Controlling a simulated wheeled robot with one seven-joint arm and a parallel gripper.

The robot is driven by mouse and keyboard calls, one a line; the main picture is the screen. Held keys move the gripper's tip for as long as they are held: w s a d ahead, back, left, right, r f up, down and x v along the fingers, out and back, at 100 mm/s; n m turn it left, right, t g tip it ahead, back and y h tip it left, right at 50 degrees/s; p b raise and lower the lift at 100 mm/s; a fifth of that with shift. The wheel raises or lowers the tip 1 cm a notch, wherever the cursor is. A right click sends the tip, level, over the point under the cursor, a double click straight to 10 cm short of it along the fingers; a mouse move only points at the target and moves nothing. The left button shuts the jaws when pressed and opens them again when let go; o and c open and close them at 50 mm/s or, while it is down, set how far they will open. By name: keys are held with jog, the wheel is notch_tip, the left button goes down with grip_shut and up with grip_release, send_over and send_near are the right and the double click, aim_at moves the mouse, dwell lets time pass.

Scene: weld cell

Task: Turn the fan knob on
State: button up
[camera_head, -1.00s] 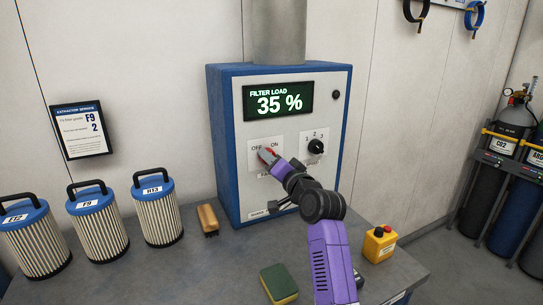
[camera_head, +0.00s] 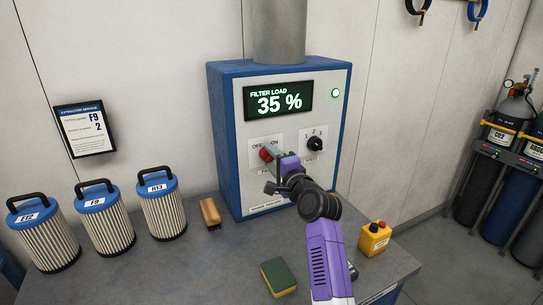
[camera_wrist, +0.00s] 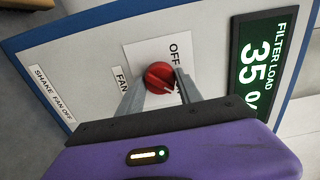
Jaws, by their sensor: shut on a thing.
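The red fan knob (camera_head: 265,155) sits on a white OFF/ON plate on the front of the blue-edged extractor box (camera_head: 224,150). In the wrist view the knob (camera_wrist: 158,76) is between my two fingers, with the FAN label beside it. My gripper (camera_head: 271,151) is shut on the knob. The OFF word shows in the wrist view, while a finger mostly covers ON. The knob's pointer seems to lean towards the ON side, but the fingers partly hide it. A round lamp (camera_head: 335,93) at the box's upper right is lit green.
The display (camera_head: 278,102) reads FILTER LOAD 35 %. A black selector knob (camera_head: 315,144) is close to the right of my gripper. Several filters (camera_head: 103,221), a brush (camera_head: 210,213), a sponge (camera_head: 279,277) and a yellow button box (camera_head: 374,239) stand on the bench.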

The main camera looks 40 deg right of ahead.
dwell(0.5)
jog(key=o, duration=1.4)
jog(key=shift+b+v, duration=0.6)
jog(key=shift+v, duration=3.3)
